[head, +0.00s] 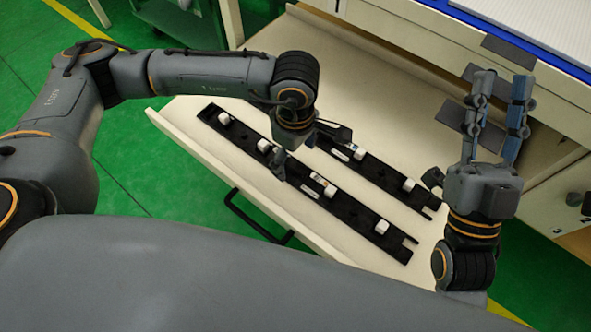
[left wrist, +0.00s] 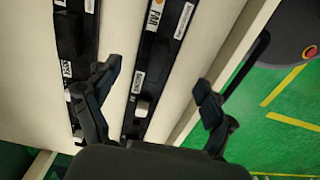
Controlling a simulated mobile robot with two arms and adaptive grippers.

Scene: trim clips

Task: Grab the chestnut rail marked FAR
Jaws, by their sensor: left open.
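Two long black rails with white clips lie side by side in the open drawer. The rail closer to me (head: 355,209) bears a small orange-marked label in the head view. In the left wrist view this rail (left wrist: 153,62) carries the FAR label on a brownish patch. The other rail (head: 382,173) lies behind it and shows at the left in the left wrist view (left wrist: 74,30). My left gripper (head: 307,148) is open above the rails, its fingers (left wrist: 158,76) on either side of the FAR rail. My right gripper (head: 501,98) is open and empty, right of the rails.
The cream drawer (head: 165,123) has raised walls and a black handle (head: 250,222) on its front. Dark grey plates (head: 508,50) lie at the back right, near a blue-edged worktop. The green floor (head: 140,190) is clear at the left.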

